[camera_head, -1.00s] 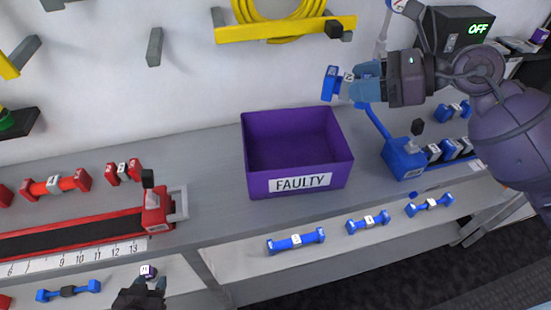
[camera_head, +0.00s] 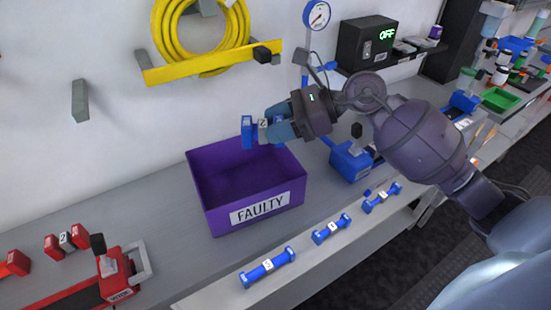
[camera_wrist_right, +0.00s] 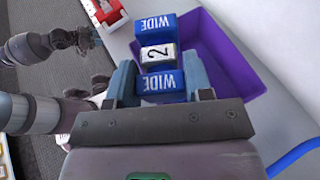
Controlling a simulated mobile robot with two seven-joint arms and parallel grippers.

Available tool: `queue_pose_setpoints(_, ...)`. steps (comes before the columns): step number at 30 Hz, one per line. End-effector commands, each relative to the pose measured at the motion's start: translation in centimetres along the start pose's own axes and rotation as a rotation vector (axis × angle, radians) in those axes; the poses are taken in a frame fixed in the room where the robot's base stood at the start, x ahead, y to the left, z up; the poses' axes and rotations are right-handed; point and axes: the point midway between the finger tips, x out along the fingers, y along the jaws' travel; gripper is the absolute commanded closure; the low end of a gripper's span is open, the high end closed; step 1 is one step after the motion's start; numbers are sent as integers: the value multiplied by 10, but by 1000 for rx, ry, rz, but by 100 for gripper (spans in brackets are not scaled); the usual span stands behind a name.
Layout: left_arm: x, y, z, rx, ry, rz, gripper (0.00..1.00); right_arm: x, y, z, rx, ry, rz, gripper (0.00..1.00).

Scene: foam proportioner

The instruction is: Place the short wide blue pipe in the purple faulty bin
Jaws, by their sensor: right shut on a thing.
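The short wide blue pipe (camera_head: 247,133) has blue ends and a light middle band marked 2. In the right wrist view the pipe (camera_wrist_right: 155,27) shows the word WIDE on its ends. My right gripper (camera_head: 271,130) is shut on it, with the fingers (camera_wrist_right: 160,85) on either side of the pipe. It is held above the back part of the open purple bin (camera_head: 202,205), labelled FAULTY. The bin (camera_wrist_right: 240,70) is behind the pipe in the wrist view. The visible bin floor looks empty. My left gripper (camera_wrist_right: 85,40) shows small and dark at the wrist view's left.
Several blue pipes, one of them (camera_head: 268,267), lie on the front ledge. A red fixture (camera_head: 115,280) stands left of the bin and a blue fixture (camera_head: 350,160) right of it. A yellow hose bracket (camera_head: 210,62) juts from the wall above the bin.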

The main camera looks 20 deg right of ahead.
Motion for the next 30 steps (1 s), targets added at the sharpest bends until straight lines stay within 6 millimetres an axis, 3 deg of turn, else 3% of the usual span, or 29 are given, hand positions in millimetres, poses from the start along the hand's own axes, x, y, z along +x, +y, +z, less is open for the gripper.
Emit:
queue_pose_setpoints(6,0,0,5,0,-7,0,57,15,0,-36,2,-1,-2,81)
queue_pose_setpoints(13,1,0,6,0,-7,0,57,21,0,-50,2,-2,-1,81)
queue_pose_setpoints(19,3,0,7,1,-7,1,57,31,0,-76,4,-1,-1,81)
queue_pose_setpoints(30,5,0,4,3,-2,1,57,35,0,-84,-2,-1,-2,81)
